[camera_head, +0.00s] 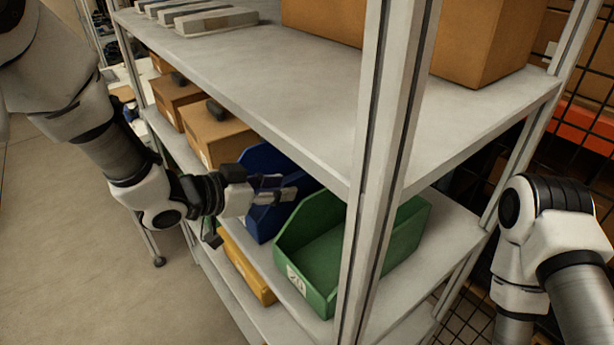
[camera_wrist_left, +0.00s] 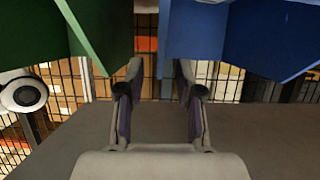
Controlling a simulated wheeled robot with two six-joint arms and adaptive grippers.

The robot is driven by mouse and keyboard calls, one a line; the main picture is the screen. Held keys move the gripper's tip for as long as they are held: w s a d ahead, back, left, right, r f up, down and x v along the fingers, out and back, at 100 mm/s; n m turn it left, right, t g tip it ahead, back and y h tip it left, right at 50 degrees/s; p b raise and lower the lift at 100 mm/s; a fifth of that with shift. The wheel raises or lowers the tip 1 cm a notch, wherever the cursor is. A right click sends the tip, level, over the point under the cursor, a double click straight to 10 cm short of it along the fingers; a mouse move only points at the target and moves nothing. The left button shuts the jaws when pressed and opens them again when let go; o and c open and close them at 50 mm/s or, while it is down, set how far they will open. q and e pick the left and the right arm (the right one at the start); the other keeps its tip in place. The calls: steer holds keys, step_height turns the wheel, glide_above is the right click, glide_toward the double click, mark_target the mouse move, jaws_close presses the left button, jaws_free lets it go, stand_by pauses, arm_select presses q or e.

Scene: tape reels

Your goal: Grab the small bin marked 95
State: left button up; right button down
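I cannot read the number 95 on any bin. A blue bin (camera_head: 262,222) stands on the middle shelf, partly hidden behind my left gripper (camera_head: 284,188); its label is not visible. A green bin (camera_head: 318,262) with a small white label, too small to read surely, stands to its right. My left gripper reaches in at the blue bin. There the green bin (camera_wrist_left: 95,35) is at upper left and the blue bin (camera_wrist_left: 245,40) at upper right. My right gripper is not in view.
The upper shelf (camera_head: 270,75) overhangs the bins, and a shelf post (camera_head: 385,130) stands in front of the green bin. Cardboard boxes (camera_head: 215,137) sit left of the blue bin. A yellow bin (camera_head: 247,268) is on the lower shelf. The floor (camera_head: 70,250) at left is clear.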

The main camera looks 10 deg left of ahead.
mark_target(304, 187)
arm_select(q)
steer(key=p+x, duration=0.1)
steer(key=x, duration=0.6)
steer(key=shift+f, duration=0.2)
steer(key=shift+s, duration=0.1)
steer(key=shift+r, duration=0.1)
jaws_close()
